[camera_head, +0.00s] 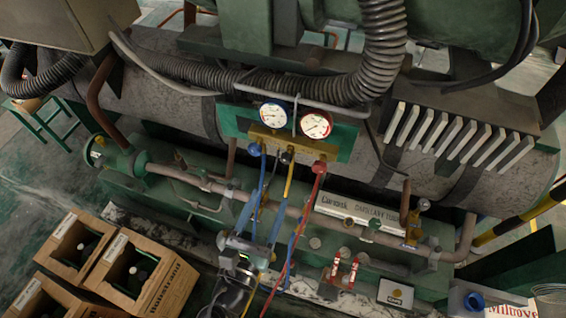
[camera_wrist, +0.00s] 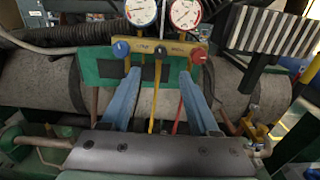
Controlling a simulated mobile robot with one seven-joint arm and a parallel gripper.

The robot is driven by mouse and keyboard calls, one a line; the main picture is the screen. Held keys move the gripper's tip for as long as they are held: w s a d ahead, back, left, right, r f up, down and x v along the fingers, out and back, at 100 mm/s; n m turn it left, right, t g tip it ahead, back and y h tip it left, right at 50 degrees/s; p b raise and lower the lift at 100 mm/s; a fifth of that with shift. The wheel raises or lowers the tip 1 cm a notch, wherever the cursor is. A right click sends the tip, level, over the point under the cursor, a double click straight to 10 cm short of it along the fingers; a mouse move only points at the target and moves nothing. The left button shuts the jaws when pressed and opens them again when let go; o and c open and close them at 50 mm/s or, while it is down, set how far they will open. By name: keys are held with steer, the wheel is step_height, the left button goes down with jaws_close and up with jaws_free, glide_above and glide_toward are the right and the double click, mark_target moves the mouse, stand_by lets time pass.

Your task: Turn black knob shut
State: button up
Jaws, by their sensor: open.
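The black knob (camera_head: 286,157) sits at the middle of the brass manifold (camera_head: 268,140), between the blue knob (camera_head: 254,150) and the red knob (camera_head: 319,167). In the wrist view the black knob (camera_wrist: 160,50) is small and dark, just beyond and between my fingertips. My gripper (camera_wrist: 159,72) is open and empty, with its two blue fingers spread wide and pointing at the manifold. The left fingertip lies below the blue knob (camera_wrist: 121,49), and the right one lies below and left of the red knob (camera_wrist: 198,55). I see no contact with the black knob.
Two gauges (camera_head: 272,115) (camera_head: 316,125) stand above the manifold. Blue, yellow and red hoses hang below it, close to my fingers. A yellow hose (camera_wrist: 152,100) runs between the fingers. Pipes (camera_head: 200,182) cross below. Wooden crates (camera_head: 140,277) stand at lower left.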

mark_target(285, 162)
steer(key=p+x, duration=0.1)
steer(key=x, duration=0.9)
jaws_close()
